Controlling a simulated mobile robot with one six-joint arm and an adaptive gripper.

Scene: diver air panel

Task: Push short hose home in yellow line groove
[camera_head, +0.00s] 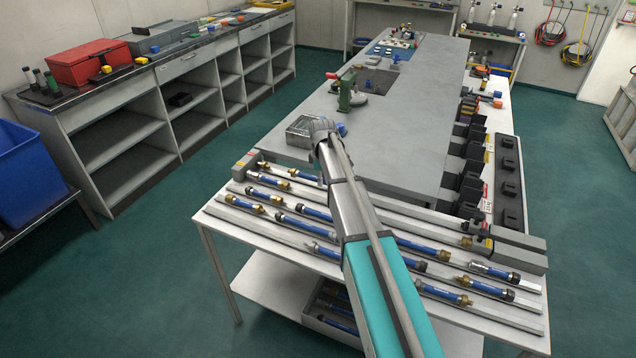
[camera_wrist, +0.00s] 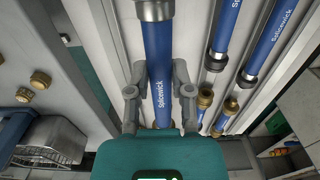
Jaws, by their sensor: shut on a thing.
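My gripper (camera_wrist: 160,108) is shut on this hose, one finger on each side. The grooved rack (camera_head: 240,204) shows there, with several blue hoses in rows. I cannot tell which groove is the yellow line.
Neighbouring blue hoses (camera_wrist: 228,24) with brass ends lie close on the right in the wrist view. Grey blocks (camera_head: 510,250) close the rack's right end.

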